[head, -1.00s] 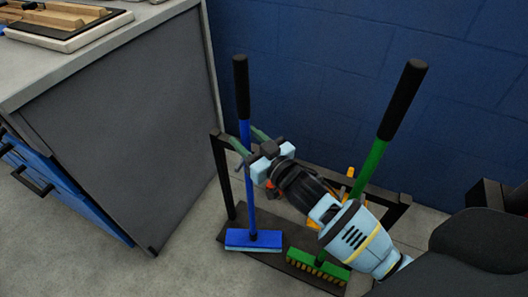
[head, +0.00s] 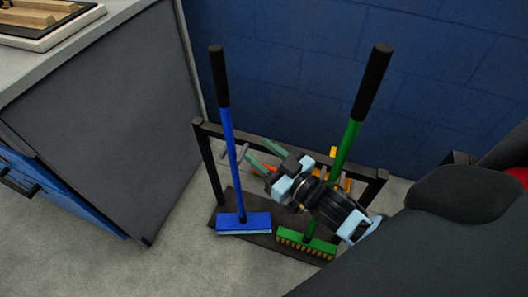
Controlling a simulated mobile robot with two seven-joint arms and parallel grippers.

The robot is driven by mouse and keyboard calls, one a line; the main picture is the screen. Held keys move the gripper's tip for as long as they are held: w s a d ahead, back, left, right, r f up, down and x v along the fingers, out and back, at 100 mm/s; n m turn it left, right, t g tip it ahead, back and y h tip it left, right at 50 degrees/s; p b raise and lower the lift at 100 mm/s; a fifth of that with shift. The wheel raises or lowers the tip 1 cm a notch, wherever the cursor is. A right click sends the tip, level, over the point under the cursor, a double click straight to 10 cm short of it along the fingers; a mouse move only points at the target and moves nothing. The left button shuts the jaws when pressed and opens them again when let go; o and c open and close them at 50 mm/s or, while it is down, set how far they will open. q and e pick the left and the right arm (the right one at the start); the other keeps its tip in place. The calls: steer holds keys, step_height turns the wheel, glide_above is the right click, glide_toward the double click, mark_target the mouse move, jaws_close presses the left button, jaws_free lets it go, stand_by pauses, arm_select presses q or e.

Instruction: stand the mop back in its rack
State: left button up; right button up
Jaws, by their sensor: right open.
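The mop (head: 229,150), with a blue pole, black grip and flat blue head, stands nearly upright at the left part of the rack. Its head (head: 243,222) rests on the rack's dark base, and its pole passes beside a grey hook on the top bar. The black rack (head: 211,165) stands on the floor by the blue wall. My right gripper (head: 257,156) is open and empty, its green fingers pointing left toward the mop pole with a gap between. My left gripper is out of view.
A green broom (head: 345,148) stands in the rack's right part, partly behind my right arm. Orange and yellow items behind my gripper are mostly hidden. A grey workbench (head: 100,120) with blue drawers stands at left. The floor in front is clear.

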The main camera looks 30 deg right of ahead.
steer(key=shift+f, duration=0.1)
steer(key=s+f+m+g+h, duration=0.1)
steer(key=s+f+g, duration=0.3)
steer(key=s+f, duration=0.75)
steer(key=s+f+g+h, duration=0.1)
steer(key=s+f+g, duration=0.3)
steer(key=s+f, duration=0.7)
steer(key=s+g, duration=0.4)
steer(key=s, duration=1.4)
steer(key=shift+a+h, duration=0.25)
steer(key=shift+h, duration=0.15)
steer(key=shift+r, duration=0.1)
